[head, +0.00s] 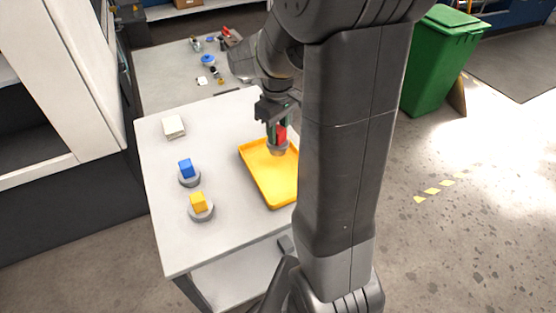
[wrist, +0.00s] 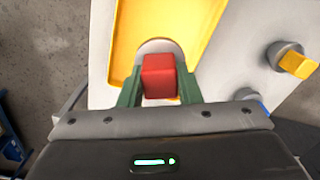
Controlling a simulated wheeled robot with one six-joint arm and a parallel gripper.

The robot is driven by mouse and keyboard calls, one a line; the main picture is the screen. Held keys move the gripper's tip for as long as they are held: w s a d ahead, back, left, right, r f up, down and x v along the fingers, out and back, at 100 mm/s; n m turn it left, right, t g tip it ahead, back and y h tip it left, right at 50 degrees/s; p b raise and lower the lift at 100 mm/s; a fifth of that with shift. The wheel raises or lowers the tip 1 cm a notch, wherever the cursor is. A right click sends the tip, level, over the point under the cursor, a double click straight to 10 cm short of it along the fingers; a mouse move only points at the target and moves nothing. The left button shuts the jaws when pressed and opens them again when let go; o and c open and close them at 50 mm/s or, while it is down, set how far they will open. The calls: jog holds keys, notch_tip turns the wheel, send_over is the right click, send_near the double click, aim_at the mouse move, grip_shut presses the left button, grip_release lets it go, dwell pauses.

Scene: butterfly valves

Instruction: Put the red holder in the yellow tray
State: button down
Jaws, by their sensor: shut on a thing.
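The red holder is a red block on a round grey base. In the head view the red block (head: 281,134) sits between the fingers of my gripper (head: 277,132), with its grey base (head: 278,148) below. It shows over the far end of the yellow tray (head: 270,187); I cannot tell whether the base touches the tray. In the wrist view the red block (wrist: 159,77) is between the green fingers of my gripper (wrist: 159,95), which is shut on it. The yellow tray (wrist: 125,40) lies beyond it there. My arm hides the tray's right side in the head view.
A blue block (head: 186,168) and a yellow block (head: 198,202), each on a round grey base, stand left of the tray on the white table (head: 222,245). A small white box (head: 173,127) is at the table's back left. Another table with small items stands behind.

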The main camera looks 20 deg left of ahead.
aim_at(278, 151)
jog(key=shift+f, duration=3.75)
jog(key=shift+f, duration=0.1)
jog(key=c, duration=1)
grip_release()
jog(key=shift+f, duration=0.1)
jog(key=shift+c, duration=0.2)
notch_tip(278, 151, up, 12)
jog(key=shift+r, duration=0.2)
